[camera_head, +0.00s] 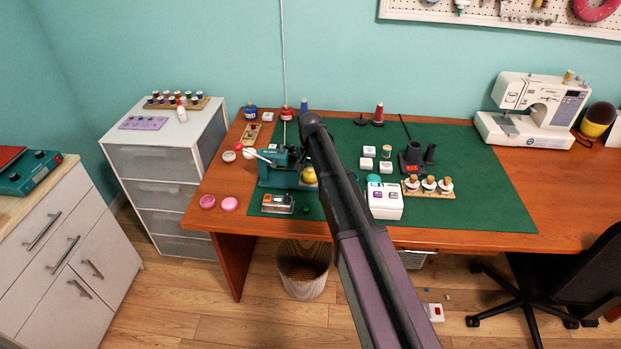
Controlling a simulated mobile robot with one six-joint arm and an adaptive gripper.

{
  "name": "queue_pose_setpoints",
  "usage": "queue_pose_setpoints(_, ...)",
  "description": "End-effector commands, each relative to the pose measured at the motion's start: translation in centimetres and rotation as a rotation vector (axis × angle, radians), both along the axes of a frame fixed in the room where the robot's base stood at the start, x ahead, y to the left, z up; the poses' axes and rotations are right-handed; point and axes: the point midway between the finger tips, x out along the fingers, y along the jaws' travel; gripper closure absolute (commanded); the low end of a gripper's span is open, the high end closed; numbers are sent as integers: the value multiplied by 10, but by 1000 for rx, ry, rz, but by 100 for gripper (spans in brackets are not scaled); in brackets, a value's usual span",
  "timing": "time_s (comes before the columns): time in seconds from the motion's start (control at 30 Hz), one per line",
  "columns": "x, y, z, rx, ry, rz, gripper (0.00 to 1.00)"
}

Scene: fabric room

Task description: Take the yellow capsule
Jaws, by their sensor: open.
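A small yellow rounded object (309,175), which looks like the yellow capsule, is on the green mat side of the desk. It sits at the right end of a teal machine (279,172), close against my dark arm in the picture. I cannot tell whether it rests on the machine or beside it. My arm rises from the bottom right and ends in a dark rounded joint above and left of the mat's middle. My gripper cannot be made out; it is out of view or hidden behind the arm.
The green mat (480,200) covers much of the wooden desk (215,185). A white box (385,203) and a rack of corked jars (428,188) stand right of my arm. A small metallic device (278,203) lies in front of the machine. A sewing machine (535,110) stands at right.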

Motion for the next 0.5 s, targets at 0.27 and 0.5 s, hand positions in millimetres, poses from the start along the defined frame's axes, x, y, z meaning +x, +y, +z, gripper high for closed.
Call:
queue_pose_setpoints(0.27, 0, 0, 0, 0, 0, 0, 0)
queue_pose_setpoints(0.5, 0, 0, 0, 0, 0, 0, 62)
